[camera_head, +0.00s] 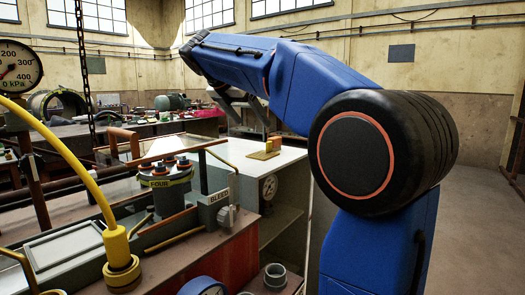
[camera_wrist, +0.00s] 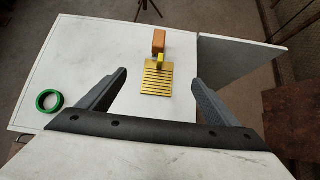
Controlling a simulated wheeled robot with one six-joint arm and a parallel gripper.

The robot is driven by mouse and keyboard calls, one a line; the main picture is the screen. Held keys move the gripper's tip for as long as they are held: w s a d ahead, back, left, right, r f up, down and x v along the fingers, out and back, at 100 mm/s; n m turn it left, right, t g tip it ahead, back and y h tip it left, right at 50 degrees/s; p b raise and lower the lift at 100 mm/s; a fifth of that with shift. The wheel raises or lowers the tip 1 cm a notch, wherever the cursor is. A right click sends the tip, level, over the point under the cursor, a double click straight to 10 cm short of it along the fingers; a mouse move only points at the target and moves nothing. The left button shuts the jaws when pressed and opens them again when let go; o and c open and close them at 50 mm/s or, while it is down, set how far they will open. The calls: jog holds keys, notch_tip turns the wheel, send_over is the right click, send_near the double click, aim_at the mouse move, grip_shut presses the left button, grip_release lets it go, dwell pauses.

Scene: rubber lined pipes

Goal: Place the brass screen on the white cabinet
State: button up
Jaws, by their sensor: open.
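The brass screen (camera_wrist: 156,83) is a flat, gold, slotted plate. It lies on the white top of the white cabinet (camera_wrist: 95,50). In the head view the screen (camera_head: 262,155) is on the cabinet top (camera_head: 225,150), near its right part. A yellow piece (camera_wrist: 160,60) touches or overlaps the screen's far edge, with an orange-brown block (camera_wrist: 159,40) just behind it. My gripper (camera_wrist: 160,78) is open and empty, its fingers to either side of the screen in the wrist view. In the head view my gripper (camera_head: 236,108) hangs above the cabinet, partly hidden by my arm.
A green ring (camera_wrist: 49,101) lies on the cabinet top at left. A grey panel (camera_wrist: 238,55) sticks out at the cabinet's right. In the head view, a bench rig with a yellow hose (camera_head: 75,160) and a pressure gauge (camera_head: 17,68) stands at left. Floor is clear at right.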

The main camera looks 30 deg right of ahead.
aim_at(267, 143)
jog(key=x, duration=1.5)
jog(key=shift+d+f, duration=0.2)
jog(key=c, duration=1.3)
jog(key=shift+c, duration=0.2)
notch_tip(267, 143, up, 18)
